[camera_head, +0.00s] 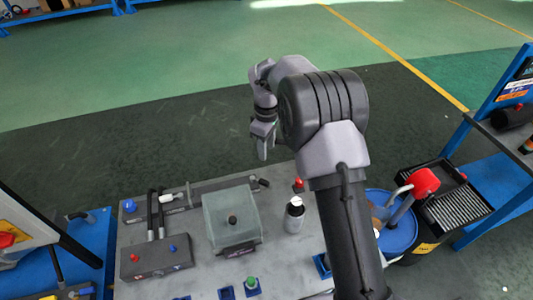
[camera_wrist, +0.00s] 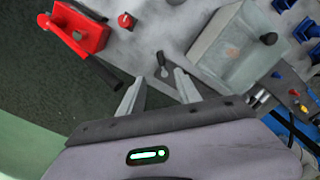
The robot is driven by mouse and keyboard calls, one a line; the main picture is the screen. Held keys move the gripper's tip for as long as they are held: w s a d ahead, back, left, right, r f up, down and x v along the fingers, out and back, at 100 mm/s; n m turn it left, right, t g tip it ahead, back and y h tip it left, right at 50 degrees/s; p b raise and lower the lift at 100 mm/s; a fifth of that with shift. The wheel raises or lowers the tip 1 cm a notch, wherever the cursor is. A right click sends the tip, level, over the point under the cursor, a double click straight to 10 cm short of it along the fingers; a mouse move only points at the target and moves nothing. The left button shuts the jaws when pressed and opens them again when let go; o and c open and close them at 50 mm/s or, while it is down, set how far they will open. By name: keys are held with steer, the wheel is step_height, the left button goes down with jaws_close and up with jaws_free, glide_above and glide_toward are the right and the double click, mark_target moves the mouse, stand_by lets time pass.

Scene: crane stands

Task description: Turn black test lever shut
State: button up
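A small black lever (camera_wrist: 162,65) stands at the edge of the grey bench in the wrist view, just beyond my fingertips and between them. It seems to be the short black handle (camera_head: 260,182) at the bench's back edge in the head view. My gripper (camera_wrist: 157,88) is open, with its two fingers apart and nothing between them. In the head view my gripper (camera_head: 263,152) hangs above and behind the bench's back edge, fingers pointing down. I cannot tell its exact height over the lever or whether it touches.
A translucent box (camera_head: 230,217) with a black knob stands beside the lever. A red knob (camera_head: 298,184) and a white-capped bottle (camera_head: 294,215) stand to its right. Floor behind the bench is clear.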

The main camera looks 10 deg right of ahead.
mark_target(259, 181)
steer(key=shift+f+n, duration=0.2)
steer(key=shift+n, duration=0.1)
steer(key=c, duration=0.3)
steer(key=f+n, duration=0.1)
steer(key=n, duration=0.2)
steer(key=s+a+f+n+b, duration=0.1)
steer(key=n, duration=0.1)
steer(key=s+f+n+t+h, duration=0.1)
steer(key=f+n, duration=0.1)
steer(key=n, duration=0.1)
steer(key=shift+a+n, duration=0.3)
jaws_close()
steer(key=f+n+b, duration=0.1)
steer(key=f+n, duration=0.2)
steer(key=f, duration=0.1)
steer(key=f+n+t+b, duration=0.1)
steer(key=f+n+b, duration=0.1)
steer(key=f+n, duration=0.1)
steer(key=a+f+n+b, duration=0.1)
steer(key=f+n, duration=0.1)
steer(key=f, duration=0.3)
steer(key=shift+f+n+h, duration=0.2)
steer(key=shift+n+h, duration=0.1)
steer(key=shift+n, duration=0.1)
steer(key=shift+d+r, duration=0.1)
